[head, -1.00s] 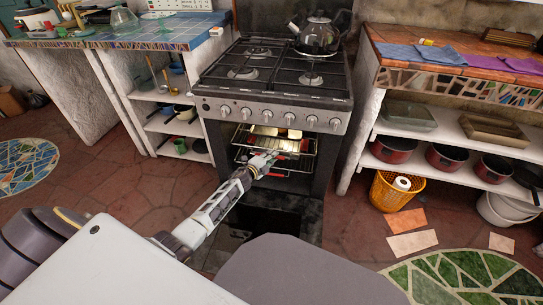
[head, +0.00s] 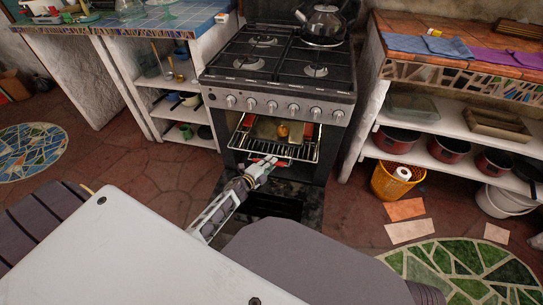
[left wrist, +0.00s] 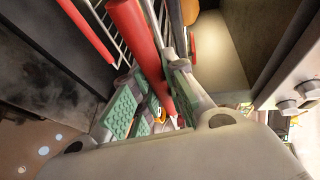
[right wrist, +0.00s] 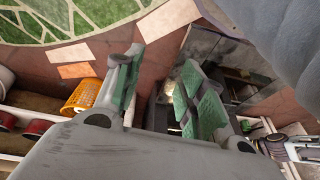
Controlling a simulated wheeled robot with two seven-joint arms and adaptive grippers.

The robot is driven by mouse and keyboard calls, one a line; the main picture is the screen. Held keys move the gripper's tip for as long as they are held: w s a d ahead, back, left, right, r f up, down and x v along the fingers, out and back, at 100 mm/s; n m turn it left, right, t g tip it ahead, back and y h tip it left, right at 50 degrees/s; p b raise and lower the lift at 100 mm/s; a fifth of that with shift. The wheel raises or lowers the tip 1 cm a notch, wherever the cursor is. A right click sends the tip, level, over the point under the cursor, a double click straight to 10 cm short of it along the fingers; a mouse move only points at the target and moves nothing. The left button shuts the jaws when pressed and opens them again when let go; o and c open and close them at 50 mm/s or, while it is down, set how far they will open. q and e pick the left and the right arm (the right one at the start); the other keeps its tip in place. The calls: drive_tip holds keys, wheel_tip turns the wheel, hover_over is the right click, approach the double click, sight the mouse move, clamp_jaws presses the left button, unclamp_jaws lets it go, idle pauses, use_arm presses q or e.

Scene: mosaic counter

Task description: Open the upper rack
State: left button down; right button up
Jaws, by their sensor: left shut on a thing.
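The upper rack (head: 309,148) is a wire rack in the open oven (head: 325,103). It sticks out of the oven front, with a pan and a small orange-brown item on it. My left gripper (head: 264,167) is at its front edge, shut on a red handle (left wrist: 129,30). In the left wrist view the handle runs between the green-padded fingers of the left gripper (left wrist: 152,92). A second red bar (left wrist: 86,29) shows beside it. My right gripper (right wrist: 158,82) shows only in the right wrist view, open and empty.
The oven door (head: 275,204) hangs open low in front. A kettle (head: 324,24) stands on the stove top. Shelves with red pots (head: 447,150) and an orange basket (head: 392,181) are at the right.

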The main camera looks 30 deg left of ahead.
use_arm(q)
drive_tip(key=s+d+p, duration=0.2)
drive_tip(key=s, duration=0.7)
drive_tip(key=shift+s, duration=0.2)
use_arm(e)
drive_tip(key=shift+g, duration=0.5)
drive_tip(key=f, duration=0.4)
drive_tip(key=shift+s+d, duration=0.2)
drive_tip(key=shift+d, duration=0.1)
use_arm(q)
drive_tip(key=shift+d, duration=0.1)
use_arm(e)
drive_tip(key=shift+r, duration=0.1)
use_arm(q)
drive_tip(key=c, duration=1.4)
unclamp_jaws()
drive_tip(key=shift+c, duration=0.2)
use_arm(e)
drive_tip(key=shift+w+r, duration=0.15)
drive_tip(key=shift+w, duration=0.1)
use_arm(q)
drive_tip(key=shift+s, duration=0.1)
